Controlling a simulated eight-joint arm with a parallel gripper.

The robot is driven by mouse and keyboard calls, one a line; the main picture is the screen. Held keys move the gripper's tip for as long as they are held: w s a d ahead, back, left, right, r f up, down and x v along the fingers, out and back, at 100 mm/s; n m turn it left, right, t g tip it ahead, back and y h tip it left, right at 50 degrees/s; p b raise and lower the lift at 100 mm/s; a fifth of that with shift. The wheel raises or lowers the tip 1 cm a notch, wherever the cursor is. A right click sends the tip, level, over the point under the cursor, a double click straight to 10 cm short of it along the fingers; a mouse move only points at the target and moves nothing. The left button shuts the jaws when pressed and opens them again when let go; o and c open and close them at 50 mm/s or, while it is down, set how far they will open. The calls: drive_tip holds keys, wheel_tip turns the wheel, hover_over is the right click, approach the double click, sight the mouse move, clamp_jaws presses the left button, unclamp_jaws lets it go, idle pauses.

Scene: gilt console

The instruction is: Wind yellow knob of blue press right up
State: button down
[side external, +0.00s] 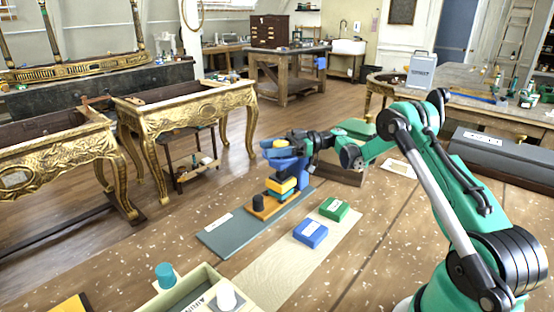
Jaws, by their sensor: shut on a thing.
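The blue press (290,166) stands on a grey-green mat (222,238) on the speckled worktop. A yellow block (281,187) sits low in it, above an orange base (266,207) with a dark round knob (258,202) at its front. My gripper (272,149) reaches in from the right at the top of the press. It is shut around the yellow knob (280,143), of which only a small patch shows between the fingers. The fingers hide most of the knob and the upper press, so its turn angle cannot be read.
A green block (334,209) and a blue block (310,234) lie on a pale strip (285,268) in front. A tray (197,279) with teal (165,275) and white (226,297) pieces stands at the front left. A green-topped box (350,172) is behind my wrist.

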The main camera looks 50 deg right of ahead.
drive_tip(key=shift+c, duration=1.5)
unclamp_jaws()
drive_tip(key=shift+v, duration=2.8)
